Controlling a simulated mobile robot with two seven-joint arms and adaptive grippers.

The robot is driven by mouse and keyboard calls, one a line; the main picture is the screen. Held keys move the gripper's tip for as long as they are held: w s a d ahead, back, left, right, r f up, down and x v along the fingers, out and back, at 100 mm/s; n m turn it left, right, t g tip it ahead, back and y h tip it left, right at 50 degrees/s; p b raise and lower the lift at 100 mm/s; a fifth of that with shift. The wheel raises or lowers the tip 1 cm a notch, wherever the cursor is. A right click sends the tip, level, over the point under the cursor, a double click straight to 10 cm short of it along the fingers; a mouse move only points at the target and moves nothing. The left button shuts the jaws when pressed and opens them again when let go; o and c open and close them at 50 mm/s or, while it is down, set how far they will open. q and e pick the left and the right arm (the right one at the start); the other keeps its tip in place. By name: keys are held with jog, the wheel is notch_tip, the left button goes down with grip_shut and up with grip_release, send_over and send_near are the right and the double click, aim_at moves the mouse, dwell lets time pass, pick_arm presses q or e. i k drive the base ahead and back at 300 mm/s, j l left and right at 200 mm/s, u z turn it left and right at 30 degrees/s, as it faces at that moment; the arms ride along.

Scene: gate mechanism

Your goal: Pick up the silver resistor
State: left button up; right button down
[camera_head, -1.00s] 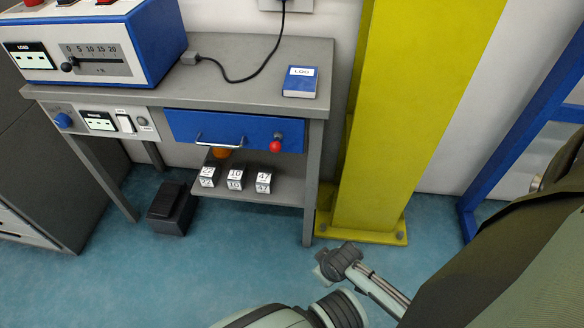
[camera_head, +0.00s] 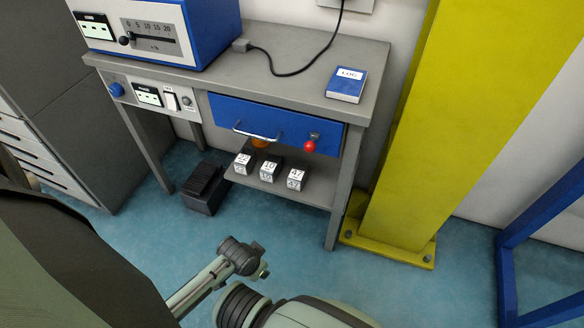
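Three small number-labelled blocks sit in a row on the lower shelf of the bench: a left block marked 22 (camera_head: 244,163), a middle block marked 10 (camera_head: 269,169) and a right block marked 47 (camera_head: 296,180). They show white labelled faces; I cannot tell which of them, if any, is the silver resistor. Neither of my grippers shows clearly. Parts of my own arms and body fill the lower left and bottom middle, well in front of the shelf and apart from the blocks.
A black pedal (camera_head: 205,188) lies on the floor at left. A yellow column (camera_head: 430,150) stands right of the bench. Floor in front is clear.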

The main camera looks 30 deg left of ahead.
aim_at(297, 176)
jog(key=i+j, duration=0.1)
jog(key=j, duration=0.3)
jog(key=i+j, duration=0.1)
jog(key=j, duration=0.25)
jog(key=i+j+z, duration=0.1)
jog(key=j, duration=0.3)
jog(key=i+j, duration=0.15)
jog(key=j, duration=0.6)
jog(key=l+u, duration=0.35)
jog(key=k+l+u, duration=0.15)
jog(key=u, duration=0.25)
jog(key=k+l+u, duration=0.1)
jog(key=l, duration=0.25)
jog(key=k+l+u, duration=0.1)
jog(key=k+l, duration=0.2)
jog(key=k+l+u, duration=0.15)
jog(key=l, duration=0.25)
jog(key=k, duration=0.1)
